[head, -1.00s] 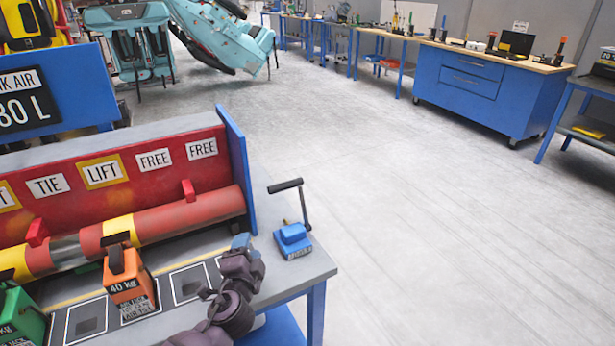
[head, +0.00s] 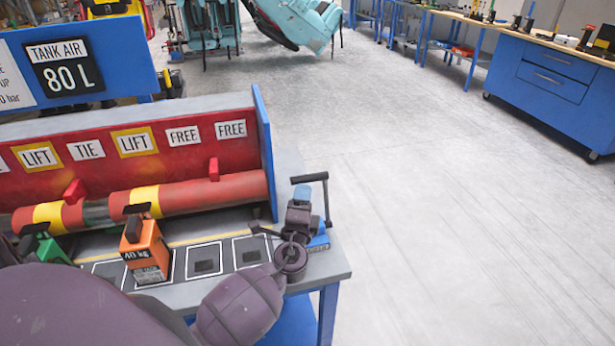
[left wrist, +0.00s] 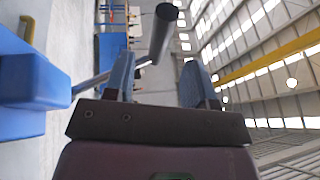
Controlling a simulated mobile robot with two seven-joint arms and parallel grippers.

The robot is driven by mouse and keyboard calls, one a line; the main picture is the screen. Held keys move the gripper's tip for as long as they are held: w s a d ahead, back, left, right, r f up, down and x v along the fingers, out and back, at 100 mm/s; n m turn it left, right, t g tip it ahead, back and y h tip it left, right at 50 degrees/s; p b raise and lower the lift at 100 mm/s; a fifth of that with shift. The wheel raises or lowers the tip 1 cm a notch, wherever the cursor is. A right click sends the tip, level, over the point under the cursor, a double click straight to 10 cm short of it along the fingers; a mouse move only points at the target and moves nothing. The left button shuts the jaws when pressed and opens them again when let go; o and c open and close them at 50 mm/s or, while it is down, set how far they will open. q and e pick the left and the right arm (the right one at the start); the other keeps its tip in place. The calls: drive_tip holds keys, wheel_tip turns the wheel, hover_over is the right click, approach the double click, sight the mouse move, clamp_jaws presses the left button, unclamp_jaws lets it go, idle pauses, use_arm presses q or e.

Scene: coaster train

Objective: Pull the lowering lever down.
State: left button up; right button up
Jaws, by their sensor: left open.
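The lowering lever stands at the right end of the bench. It has a blue base (head: 319,243), an upright dark arm (head: 327,202) and a dark bar handle (head: 309,178) at the top, pointing left. My left gripper (head: 302,192) is open, with its blue fingers just below the handle and left of the lever arm. In the left wrist view the handle (left wrist: 162,32) shows ahead of and between the tips of the two blue fingers (left wrist: 158,75), not gripped. My left gripper and wrist hide part of the base. My right gripper is out of view.
A red panel with labels (head: 134,143) and a red-yellow cylinder (head: 180,195) stand behind on the bench (head: 335,262). An orange 40 kg weight (head: 146,252) and a green weight (head: 48,250) stand left of my wrist. The floor to the right is clear.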

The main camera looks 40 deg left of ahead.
sight(306, 182)
use_arm(q)
drive_tip(key=x, duration=0.7)
drive_tip(key=shift+p, duration=0.4)
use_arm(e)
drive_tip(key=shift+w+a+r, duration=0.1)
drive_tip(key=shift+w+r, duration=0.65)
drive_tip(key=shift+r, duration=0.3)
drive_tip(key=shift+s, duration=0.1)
use_arm(q)
clamp_jaws()
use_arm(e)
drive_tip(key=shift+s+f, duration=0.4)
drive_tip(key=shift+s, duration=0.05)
